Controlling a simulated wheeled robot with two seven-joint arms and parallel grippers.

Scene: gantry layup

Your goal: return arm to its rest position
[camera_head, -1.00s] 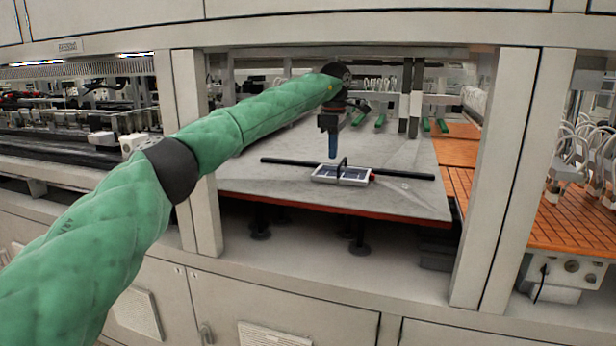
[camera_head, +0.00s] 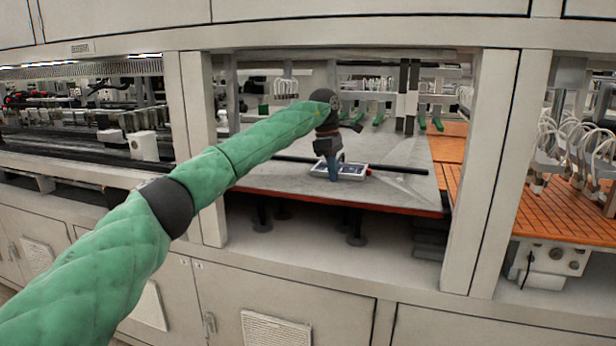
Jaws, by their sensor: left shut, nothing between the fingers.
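My left arm, in a green quilted sleeve, reaches from the lower left through the machine opening. My left gripper (camera_head: 333,176) points down and is shut and empty. In the picture it overlaps a white-framed flat device (camera_head: 352,170) lying on the grey plate (camera_head: 400,188); I cannot tell any contact. A long black bar (camera_head: 401,169) lies across the plate behind the gripper, partly hidden by it and the arm. My right gripper does not show.
Upright posts (camera_head: 201,140) and (camera_head: 483,170) frame the opening on both sides, with a beam (camera_head: 380,38) above. An orange slatted bed (camera_head: 565,215) lies to the right. Machine rails (camera_head: 75,146) fill the left. Cabinet doors (camera_head: 290,295) are below.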

